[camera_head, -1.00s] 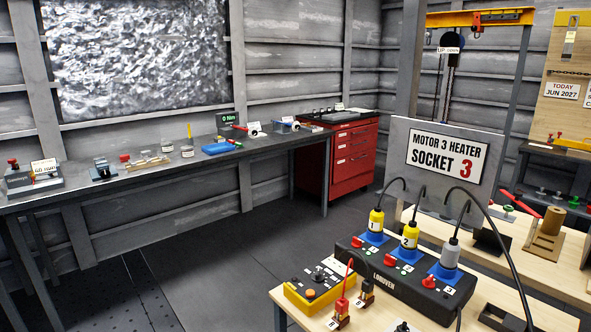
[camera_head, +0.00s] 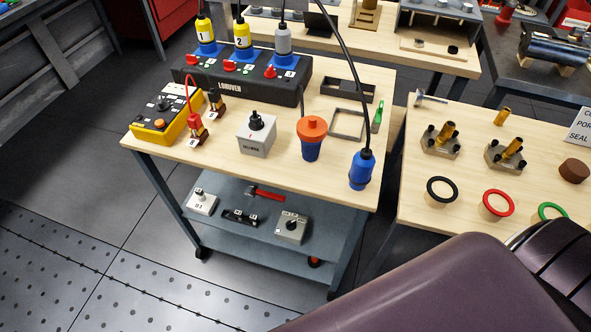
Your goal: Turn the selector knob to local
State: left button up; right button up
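A light grey box (camera_head: 256,141) with a black selector knob (camera_head: 257,121) on top stands near the front of the wooden trolley top. It has a small label on its front that is too small to read, so the knob's setting cannot be told. Another grey box with a dark rotary knob (camera_head: 291,226) sits on the trolley's lower shelf. A yellow control box (camera_head: 160,119) with small knobs and buttons lies at the left of the top. Neither gripper is in view; a purple-brown link of my arm fills the lower right.
A black socket unit (camera_head: 250,88) with three plugs stands behind. An orange-and-blue connector (camera_head: 312,137) and a blue plug (camera_head: 361,169) on a hanging black cable stand right of the grey box. A second wooden table (camera_head: 420,205) with rings and brass fittings is at right.

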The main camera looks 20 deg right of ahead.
aim_at(290, 225)
jog(key=z, duration=0.7)
